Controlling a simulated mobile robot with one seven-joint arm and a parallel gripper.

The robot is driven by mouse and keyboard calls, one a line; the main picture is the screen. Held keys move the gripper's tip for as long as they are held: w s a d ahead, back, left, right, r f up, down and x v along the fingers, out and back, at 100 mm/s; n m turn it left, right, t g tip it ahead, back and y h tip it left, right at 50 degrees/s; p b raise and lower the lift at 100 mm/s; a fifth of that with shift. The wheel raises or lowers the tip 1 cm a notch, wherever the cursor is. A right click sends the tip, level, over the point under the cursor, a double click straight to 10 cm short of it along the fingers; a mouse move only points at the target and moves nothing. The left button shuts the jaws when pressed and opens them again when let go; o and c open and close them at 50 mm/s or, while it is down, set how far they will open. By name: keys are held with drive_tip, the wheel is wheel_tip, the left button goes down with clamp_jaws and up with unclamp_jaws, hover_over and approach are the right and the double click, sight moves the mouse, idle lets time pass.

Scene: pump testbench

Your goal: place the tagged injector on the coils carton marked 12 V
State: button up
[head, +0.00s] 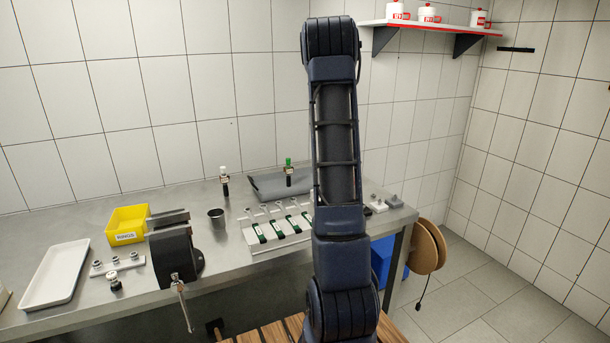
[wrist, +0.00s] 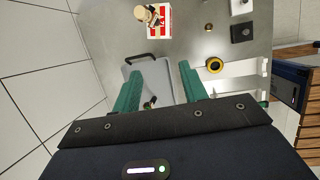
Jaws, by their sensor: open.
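My gripper (wrist: 158,84) is open, its two green fingers apart, above the bench in the wrist view; in the head view my arm hides it. A small dark part with a light band (wrist: 150,102) shows between the fingers near their base, partly hidden; I cannot tell whether it is an injector. In the head view one injector with a green top (head: 288,171) and one with a white top (head: 224,181) stand upright. I cannot make out a tag. A red and white carton (wrist: 160,30) lies ahead, its marking unclear. A beige-topped item (wrist: 142,13) overlaps its left edge.
A grey tray-like piece (head: 270,188) lies near the wall. A yellow bin (head: 126,225), vise (head: 174,255), metal cup (head: 216,216), white tray (head: 55,275) and rack of green-marked pieces (head: 278,230) occupy the bench. A yellow-black ring (wrist: 214,66) lies right of the fingers.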

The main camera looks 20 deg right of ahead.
drive_tip(key=s+a+r+m+t+y, duration=0.1)
drive_tip(key=s+a+r+m, duration=0.3)
drive_tip(key=s+a, duration=0.7)
drive_tip(key=s+a+r+m+t+y, duration=0.15)
drive_tip(key=s+a+m, duration=0.35)
drive_tip(key=s+a, duration=0.6)
drive_tip(key=s+a+f+m, duration=0.4)
drive_tip(key=s+a, duration=0.3)
drive_tip(key=s, duration=0.3)
drive_tip(key=s+a+f+m+y, duration=0.1)
drive_tip(key=s+a+f+m, duration=0.3)
drive_tip(key=s+a, duration=0.3)
drive_tip(key=s, duration=0.4)
drive_tip(key=shift+a+f+m, duration=0.15)
drive_tip(key=shift+a+m, duration=0.15)
